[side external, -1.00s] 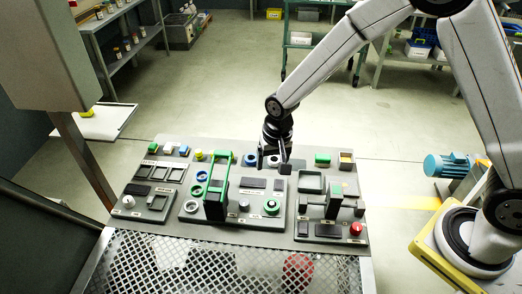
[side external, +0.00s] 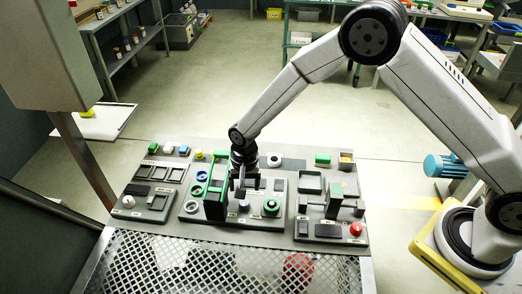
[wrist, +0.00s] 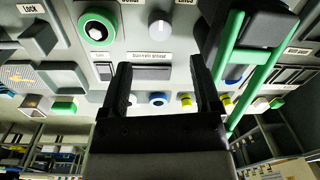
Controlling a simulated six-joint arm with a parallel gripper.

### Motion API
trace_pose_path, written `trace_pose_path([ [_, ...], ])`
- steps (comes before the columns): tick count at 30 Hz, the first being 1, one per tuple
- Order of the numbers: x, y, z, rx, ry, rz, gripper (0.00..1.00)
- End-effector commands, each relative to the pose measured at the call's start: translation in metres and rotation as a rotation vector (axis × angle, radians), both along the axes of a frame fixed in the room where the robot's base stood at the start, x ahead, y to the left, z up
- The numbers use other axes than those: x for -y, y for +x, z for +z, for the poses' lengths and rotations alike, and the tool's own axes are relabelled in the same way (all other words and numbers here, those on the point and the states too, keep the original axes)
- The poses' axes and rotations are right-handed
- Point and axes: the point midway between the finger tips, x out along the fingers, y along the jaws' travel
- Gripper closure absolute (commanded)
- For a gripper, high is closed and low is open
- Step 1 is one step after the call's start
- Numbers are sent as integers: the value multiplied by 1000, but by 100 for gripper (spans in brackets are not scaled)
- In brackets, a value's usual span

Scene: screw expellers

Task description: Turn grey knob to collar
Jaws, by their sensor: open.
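The grey knob (wrist: 160,25) is a round knob with a pale pointer mark, set on the grey middle panel (wrist: 138,45). In the side view the grey knob (side external: 244,205) sits near the front of that panel, partly behind my gripper. My gripper (side external: 240,190) points down above the panel, close to the knob. In the wrist view my gripper (wrist: 162,75) has its fingers wide apart with nothing between them. The knob lies just beyond the fingertips, between their lines. A label, apparently reading "Collar", is cut off at the top edge, left of the knob.
A green-ringed dial (side external: 271,207) is to the knob's right. A tall green frame with a dark block (side external: 214,205) stands close on its left. The right panel has a red button (side external: 355,229). Open floor lies behind the table.

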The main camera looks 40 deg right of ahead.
Motion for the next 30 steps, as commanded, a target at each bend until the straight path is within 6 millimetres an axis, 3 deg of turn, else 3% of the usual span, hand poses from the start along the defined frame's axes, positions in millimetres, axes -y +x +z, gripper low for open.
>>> trace_pose_path([
  [18, -2, 1, -60, 0, 0, 1, 20],
  [30, -3, 2, -73, 3, 1, 1, 20],
])
